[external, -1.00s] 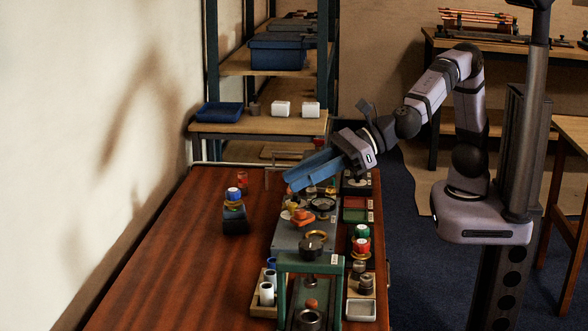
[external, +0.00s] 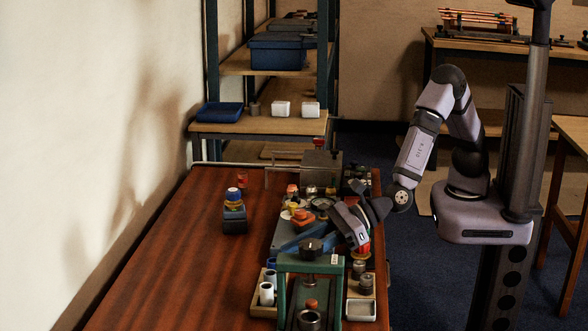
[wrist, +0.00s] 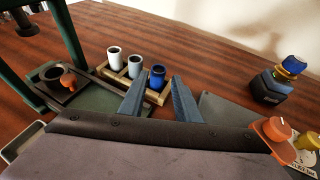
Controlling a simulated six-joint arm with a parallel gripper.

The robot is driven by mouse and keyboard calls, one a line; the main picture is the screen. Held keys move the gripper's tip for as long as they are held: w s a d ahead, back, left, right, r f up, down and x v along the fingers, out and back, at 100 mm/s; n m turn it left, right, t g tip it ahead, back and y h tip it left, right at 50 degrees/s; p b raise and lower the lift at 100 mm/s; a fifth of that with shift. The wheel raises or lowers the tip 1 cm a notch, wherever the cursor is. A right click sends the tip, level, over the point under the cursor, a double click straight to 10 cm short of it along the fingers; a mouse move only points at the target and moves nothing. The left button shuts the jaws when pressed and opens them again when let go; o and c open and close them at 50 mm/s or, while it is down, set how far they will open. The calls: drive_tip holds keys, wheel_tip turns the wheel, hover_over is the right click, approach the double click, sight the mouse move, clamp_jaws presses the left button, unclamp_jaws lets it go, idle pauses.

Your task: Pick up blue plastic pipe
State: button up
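The blue plastic pipe (wrist: 157,76) is a short upright tube at the right end of a wooden rack (wrist: 108,72) in the wrist view. A pale grey-blue pipe (wrist: 135,66) and a white pipe (wrist: 114,57) stand beside it. In the external view the blue pipe (external: 271,263) is at the rack's far end. My gripper (wrist: 159,83) is open and empty, its two blue fingers apart. In the wrist view the fingertips appear on either side of the blue pipe's lower part; whether they are level with it is unclear. The external view shows my gripper (external: 286,248) low over the bench.
A green press frame (external: 283,298) stands close beside the rack. An orange-handled part (external: 303,217) is near my gripper. A dark block with blue and yellow pieces (external: 235,217) stands to the left. The wooden bench (external: 170,270) is clear at left.

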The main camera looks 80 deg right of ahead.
sight(272, 263)
drive_tip(key=shift+p+x, duration=0.4)
drive_tip(key=shift+x, duration=2.95)
drive_tip(key=shift+a, duration=0.1)
drive_tip(key=shift+c, duration=0.6)
clamp_jaws()
